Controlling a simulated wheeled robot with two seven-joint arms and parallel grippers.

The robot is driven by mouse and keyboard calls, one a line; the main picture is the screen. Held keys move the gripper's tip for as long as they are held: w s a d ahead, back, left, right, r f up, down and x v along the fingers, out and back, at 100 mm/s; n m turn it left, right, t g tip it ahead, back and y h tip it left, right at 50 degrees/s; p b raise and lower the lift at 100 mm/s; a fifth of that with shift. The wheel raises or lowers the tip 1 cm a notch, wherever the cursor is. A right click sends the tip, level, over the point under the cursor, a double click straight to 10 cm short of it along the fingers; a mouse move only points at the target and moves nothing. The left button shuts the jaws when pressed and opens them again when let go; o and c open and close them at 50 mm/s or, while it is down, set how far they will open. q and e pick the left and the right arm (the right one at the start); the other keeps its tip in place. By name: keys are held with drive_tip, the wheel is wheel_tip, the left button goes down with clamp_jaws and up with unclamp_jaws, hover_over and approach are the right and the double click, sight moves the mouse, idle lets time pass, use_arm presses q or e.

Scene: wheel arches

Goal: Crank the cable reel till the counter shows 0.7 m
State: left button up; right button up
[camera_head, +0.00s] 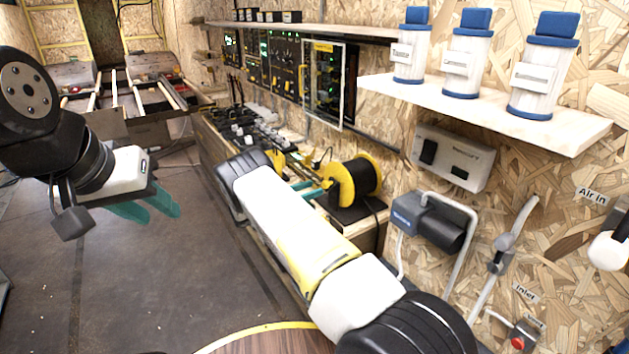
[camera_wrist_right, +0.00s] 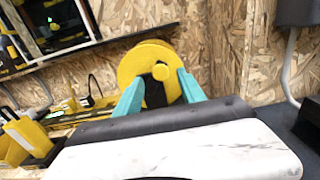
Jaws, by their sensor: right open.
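The cable reel (camera_head: 362,172), with yellow flanges and a dark winding, stands on the bench along the right wall. In the head view the right gripper (camera_head: 318,188) is at the reel's near left side. I cannot tell whether it touches. My left gripper (camera_head: 155,210) hangs open and empty over the floor at left. No counter reading is legible.
Panels with green displays (camera_head: 290,60) line the wall behind the bench. A shelf (camera_head: 490,110) with several blue-capped canisters juts out above right. A grey wall box (camera_head: 450,157) and pipes are right of the reel. The floor (camera_head: 150,280) at left is clear.

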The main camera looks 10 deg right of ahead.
sight(323, 185)
drive_tip(key=x, duration=0.6)
drive_tip(key=shift+d, duration=0.1)
drive_tip(key=shift+c, duration=0.5)
clamp_jaws()
